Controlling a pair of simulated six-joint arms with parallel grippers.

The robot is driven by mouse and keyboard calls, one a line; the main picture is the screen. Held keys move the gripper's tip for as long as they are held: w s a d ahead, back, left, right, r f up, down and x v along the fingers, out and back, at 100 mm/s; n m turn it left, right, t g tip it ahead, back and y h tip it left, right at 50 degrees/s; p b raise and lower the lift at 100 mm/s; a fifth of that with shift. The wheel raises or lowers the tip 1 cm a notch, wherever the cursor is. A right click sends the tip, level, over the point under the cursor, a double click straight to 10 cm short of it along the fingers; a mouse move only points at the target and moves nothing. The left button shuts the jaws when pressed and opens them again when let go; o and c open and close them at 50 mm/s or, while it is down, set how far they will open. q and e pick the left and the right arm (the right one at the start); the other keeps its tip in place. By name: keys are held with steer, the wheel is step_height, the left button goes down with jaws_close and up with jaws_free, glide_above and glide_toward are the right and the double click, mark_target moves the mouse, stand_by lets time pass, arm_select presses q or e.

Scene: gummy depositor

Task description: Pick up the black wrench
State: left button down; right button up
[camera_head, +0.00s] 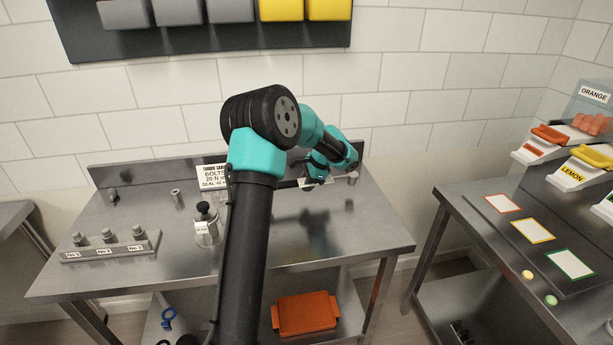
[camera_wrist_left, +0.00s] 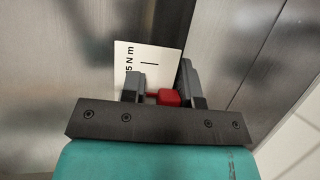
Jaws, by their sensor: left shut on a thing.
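My left gripper (camera_head: 311,182) is low over the back right of the steel bench, in front of its upright back edge. In the left wrist view, the fingers (camera_wrist_left: 162,76) are shut on a small red part (camera_wrist_left: 168,97). Whatever it belongs to is hidden. A white card (camera_wrist_left: 140,57) reading "5 N m" lies just beyond the fingers. I cannot make out a black wrench clearly in either view. My right gripper is not in view.
The steel bench (camera_head: 365,235) carries a labelled bolt rack (camera_head: 105,249) and a black-topped steel piece (camera_head: 206,226) on the left. A small cylinder (camera_head: 353,178) stands right of the gripper. An orange tray (camera_head: 305,313) is on the lower shelf. The front right bench top is clear.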

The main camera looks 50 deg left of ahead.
arm_select(q)
steer(key=s+d, duration=0.4)
steer(key=d, duration=0.1)
steer(key=shift+s+d+r, duration=0.2)
steer(key=shift+s+r, duration=0.1)
steer(key=shift+s, duration=0.1)
steer(key=c, duration=1.4)
jaws_free()
jaws_close()
